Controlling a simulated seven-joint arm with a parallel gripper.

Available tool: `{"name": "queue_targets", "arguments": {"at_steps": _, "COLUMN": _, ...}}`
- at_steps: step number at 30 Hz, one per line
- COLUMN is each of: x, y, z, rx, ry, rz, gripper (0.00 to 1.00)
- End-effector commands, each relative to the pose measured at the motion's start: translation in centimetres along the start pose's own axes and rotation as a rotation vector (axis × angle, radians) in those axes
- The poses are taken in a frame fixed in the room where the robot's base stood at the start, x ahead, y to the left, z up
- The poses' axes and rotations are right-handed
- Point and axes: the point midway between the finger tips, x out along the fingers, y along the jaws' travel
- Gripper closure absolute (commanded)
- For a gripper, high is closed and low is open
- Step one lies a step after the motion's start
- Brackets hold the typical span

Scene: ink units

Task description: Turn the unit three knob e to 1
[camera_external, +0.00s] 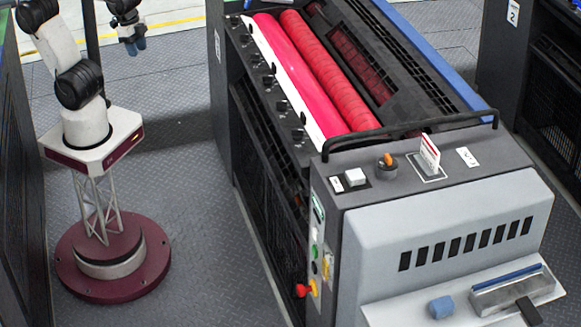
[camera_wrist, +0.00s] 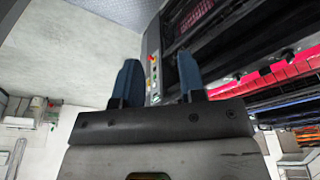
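The ink unit in the middle of the external view has a row of small black knobs (camera_external: 267,80) along a dark rail, left of a white strip and a pink-red roller (camera_external: 290,75). Letters and settings on the knobs are too small to read, so I cannot tell which is e. Dark knob-like shapes (camera_wrist: 262,72) also show beside the pink roller at the right of the wrist view. My gripper (camera_external: 135,46) hangs at the upper left, apart from the unit. In the wrist view its two blue fingers (camera_wrist: 158,80) are apart with nothing between them.
The unit's end carries a side panel with a red knob (camera_external: 302,290) and coloured buttons. A black rail (camera_external: 410,128) crosses its top. A blue object (camera_external: 440,307) lies on the front shelf. Another unit labelled 2 (camera_external: 513,12) stands right. Floor between my base and the unit is clear.

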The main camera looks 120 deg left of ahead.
Motion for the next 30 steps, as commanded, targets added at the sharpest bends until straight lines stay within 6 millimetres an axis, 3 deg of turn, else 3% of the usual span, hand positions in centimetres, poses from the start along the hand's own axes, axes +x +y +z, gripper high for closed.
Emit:
{"name": "queue_targets", "arguments": {"at_steps": 16, "x": -0.2, "y": -1.7, "z": -11.7, "rx": -0.086, "ry": -0.054, "rz": -0.010, "gripper": 0.63}}
{"name": "queue_targets", "arguments": {"at_steps": 30, "x": 1.9, "y": -3.9, "z": -21.9, "rx": -0.159, "ry": -0.100, "rz": -0.020, "gripper": 0.63}}
